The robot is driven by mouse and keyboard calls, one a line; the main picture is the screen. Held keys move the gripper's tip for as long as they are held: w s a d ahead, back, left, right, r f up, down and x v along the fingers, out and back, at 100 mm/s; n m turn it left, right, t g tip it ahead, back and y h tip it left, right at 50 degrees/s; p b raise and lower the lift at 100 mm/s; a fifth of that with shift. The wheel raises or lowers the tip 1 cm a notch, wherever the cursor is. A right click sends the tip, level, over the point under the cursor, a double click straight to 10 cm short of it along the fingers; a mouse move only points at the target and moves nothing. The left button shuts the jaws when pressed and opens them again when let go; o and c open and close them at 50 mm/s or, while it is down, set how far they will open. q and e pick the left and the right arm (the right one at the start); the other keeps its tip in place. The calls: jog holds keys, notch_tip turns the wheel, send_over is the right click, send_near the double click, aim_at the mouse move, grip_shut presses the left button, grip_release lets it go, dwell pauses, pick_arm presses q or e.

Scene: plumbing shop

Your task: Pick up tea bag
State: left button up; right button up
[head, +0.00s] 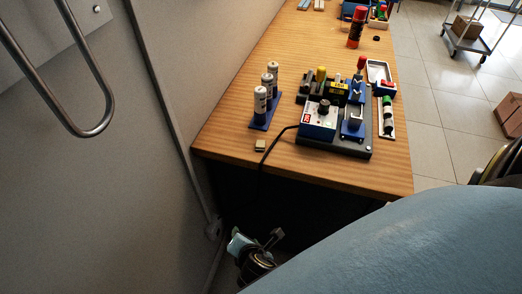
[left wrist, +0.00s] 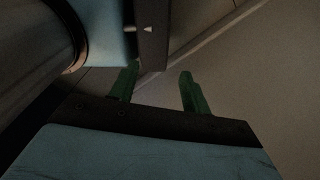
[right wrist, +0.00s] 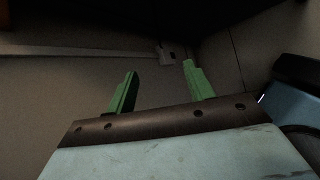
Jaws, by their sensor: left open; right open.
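A small pale yellow, flat item (head: 260,145), perhaps the tea bag, lies on the wooden table (head: 225,134) near its left front corner. It is too small to be sure what it is. My left gripper (left wrist: 160,86) shows in the left wrist view, its two green fingers apart and nothing between them. My right gripper (right wrist: 157,85) shows in the right wrist view, also open and empty. Neither wrist view shows the tabletop or the item. In the head view, part of my arm shows low, below the table edge; I cannot tell which arm.
Several white cylinders (head: 260,104) stand on a blue base behind the small item. A dark board (head: 358,150) with a boxed device (head: 318,123) stands to its right, its black cable hanging over the front edge. A grey wall with a metal handle (head: 95,120) is at left.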

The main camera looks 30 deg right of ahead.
jog(key=w+d+r+n+t+h, duration=0.1)
jog(key=w+d+r+n, duration=0.1)
jog(key=r, duration=0.4)
jog(key=w+d+r+n+t+h, duration=0.1)
jog(key=w+r+h, duration=0.1)
jog(key=r, duration=0.4)
jog(key=n+h, duration=0.2)
send_near(260, 147)
jog(key=shift+w+d+f+h, duration=0.4)
jog(key=shift+w+d+f, duration=0.05)
jog(key=shift+d+f, duration=0.15)
jog(key=x, duration=0.3)
jog(key=b+x, duration=0.1)
jog(key=x, duration=0.2)
jog(key=shift+w+a, duration=0.1)
jog(key=shift+w, duration=0.25)
pick_arm(q)
jog(key=shift+w+a+f, duration=0.1)
jog(key=shift+w+f, duration=0.1)
jog(key=shift+w, duration=0.3)
jog(key=shift+w+f, duration=0.2)
jog(key=shift+w, duration=0.25)
pick_arm(e)
jog(key=c, duration=1.1)
